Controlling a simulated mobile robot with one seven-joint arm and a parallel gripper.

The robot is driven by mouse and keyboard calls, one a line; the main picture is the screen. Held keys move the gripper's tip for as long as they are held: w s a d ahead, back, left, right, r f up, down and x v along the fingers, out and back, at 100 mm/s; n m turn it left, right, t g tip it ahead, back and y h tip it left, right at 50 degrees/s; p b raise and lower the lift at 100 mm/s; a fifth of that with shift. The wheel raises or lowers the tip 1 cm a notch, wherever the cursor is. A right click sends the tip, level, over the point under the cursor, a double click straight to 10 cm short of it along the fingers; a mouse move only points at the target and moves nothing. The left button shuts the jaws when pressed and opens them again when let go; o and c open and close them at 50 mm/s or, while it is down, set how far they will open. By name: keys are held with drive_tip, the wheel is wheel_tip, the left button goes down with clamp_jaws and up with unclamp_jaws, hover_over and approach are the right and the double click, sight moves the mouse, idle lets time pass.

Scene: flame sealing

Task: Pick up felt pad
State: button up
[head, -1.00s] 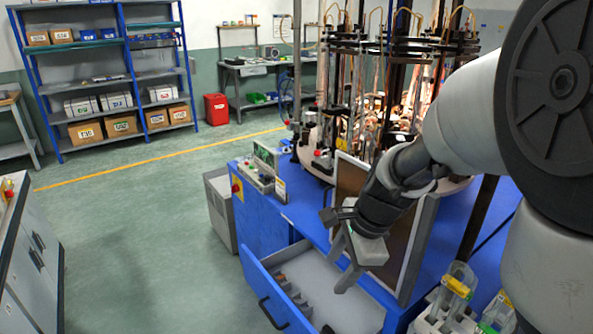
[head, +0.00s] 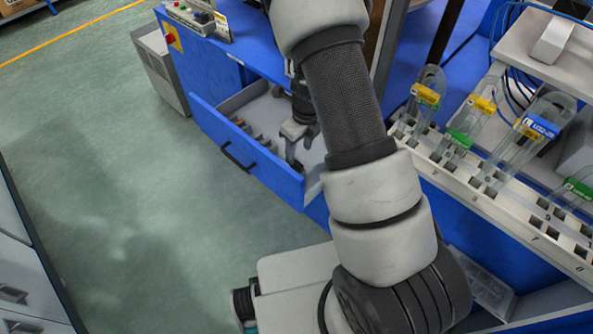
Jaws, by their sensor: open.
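I cannot make out a felt pad for certain in the head view. The blue drawer (head: 262,168) of the bench stands pulled out, with small brownish items (head: 239,122) in the compartments along its front side. They are too small to identify. My gripper (head: 298,152) points down over the right part of the open drawer, its fingers apart and nothing seen between them. My arm hides the right end of the drawer.
A rack (head: 480,188) holding several clear glass tubes with coloured tags stands right of my arm. A grey cabinet (head: 158,68) is beside the bench at upper left. Another cabinet (head: 25,270) lines the left edge. The green floor between is clear.

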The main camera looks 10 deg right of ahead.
sight(297, 163)
drive_tip(key=f, duration=0.2)
drive_tip(key=f+b, duration=0.1)
drive_tip(key=f, duration=0.2)
drive_tip(key=w+f+b, duration=0.1)
drive_tip(key=f, duration=0.2)
drive_tip(key=shift+a+f, duration=0.25)
drive_tip(key=c, duration=1.2)
drive_tip(key=shift+o, duration=0.2)
wheel_tip(297, 163, up, 10)
drive_tip(key=p, duration=0.2)
drive_tip(key=shift+r+p, duration=0.1)
drive_tip(key=shift+p, duration=0.3)
drive_tip(key=shift+o, duration=0.9)
drive_tip(key=shift+c, duration=0.2)
